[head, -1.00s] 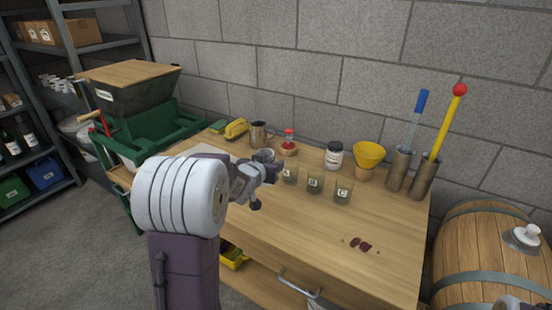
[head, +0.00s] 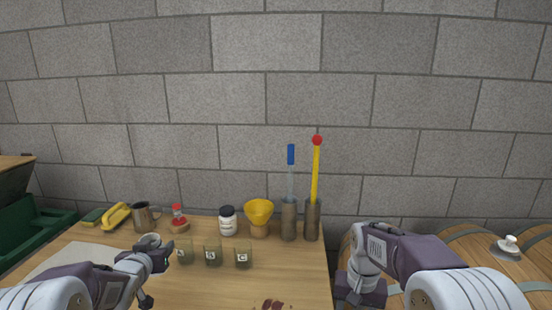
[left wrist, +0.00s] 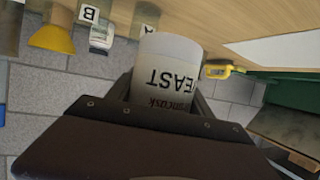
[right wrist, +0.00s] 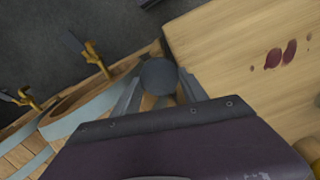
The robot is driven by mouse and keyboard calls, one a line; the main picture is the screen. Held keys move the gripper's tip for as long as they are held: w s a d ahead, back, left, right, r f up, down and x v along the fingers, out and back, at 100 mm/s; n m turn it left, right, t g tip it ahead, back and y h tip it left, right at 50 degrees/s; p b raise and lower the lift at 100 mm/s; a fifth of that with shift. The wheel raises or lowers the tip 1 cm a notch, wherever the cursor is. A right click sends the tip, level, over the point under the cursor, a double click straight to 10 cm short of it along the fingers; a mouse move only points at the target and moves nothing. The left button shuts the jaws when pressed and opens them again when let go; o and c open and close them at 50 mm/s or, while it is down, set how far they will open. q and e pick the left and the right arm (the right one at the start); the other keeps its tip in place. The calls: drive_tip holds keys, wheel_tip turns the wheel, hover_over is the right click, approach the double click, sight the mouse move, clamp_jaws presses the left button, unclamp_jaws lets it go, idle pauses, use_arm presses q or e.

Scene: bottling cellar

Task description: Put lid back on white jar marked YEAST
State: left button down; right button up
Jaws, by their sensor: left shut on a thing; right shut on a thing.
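A white jar marked YEAST (left wrist: 170,72) fills the middle of the left wrist view, its lettering upside down there. My left gripper (head: 157,258) is shut on it. My right gripper (head: 360,294) is right of the bench's edge. In the right wrist view it is shut on a round dark grey piece (right wrist: 158,76), which looks like the lid. The two are well apart. The jar's mouth is not clearly visible.
Glasses marked B (head: 213,253) and C (head: 243,257) stand with another on the bench (head: 200,290). A barrel (head: 475,245) is right. Dark red stains (head: 272,304) mark the front.

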idle(0.4)
use_arm(q)
drive_tip(key=s+d+f+m+h, duration=0.1)
drive_tip(key=s+d+m+h, duration=0.1)
drive_tip(key=d, duration=0.7)
drive_tip(key=s+d+f+m+g+h, duration=0.1)
drive_tip(key=s+d+m+h, duration=0.2)
drive_tip(key=d, duration=0.7)
drive_tip(key=s+d+f+m+h, duration=0.1)
drive_tip(key=s+d+m+h, duration=0.2)
drive_tip(key=d, duration=0.7)
drive_tip(key=shift+s+d+f+g+h, duration=0.2)
drive_tip(key=shift+s+g+h, duration=0.1)
drive_tip(key=shift+s+h, duration=0.4)
